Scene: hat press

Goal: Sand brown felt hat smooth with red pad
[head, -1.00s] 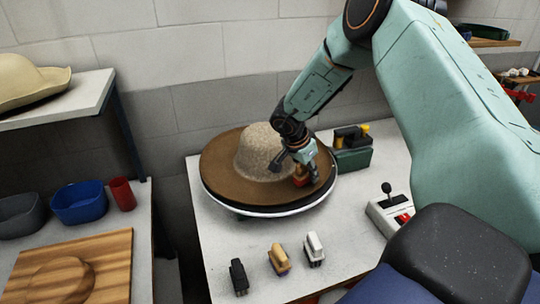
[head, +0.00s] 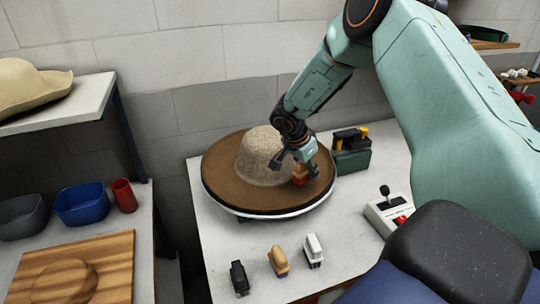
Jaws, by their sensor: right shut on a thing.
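The brown felt hat (head: 225,178) lies crown up on a round turntable with a pale rim (head: 262,216). Its brim is smooth-looking brown and its crown (head: 262,155) is speckled and fuzzy. My right gripper (head: 297,172) reaches down over the right side of the brim, close beside the crown. It is shut on the red pad (head: 300,181), which sits low at the brim; whether it presses on the felt is hard to tell. The gripper hides part of the crown's right side. My left gripper is not in view.
Black (head: 239,278), tan (head: 278,261) and white (head: 313,251) handled pads stand along the table's front. A control box with a joystick (head: 386,212) is at right, a green box (head: 352,160) behind the hat. A left bench holds bowls, a red cup (head: 123,194) and a wooden board (head: 110,262).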

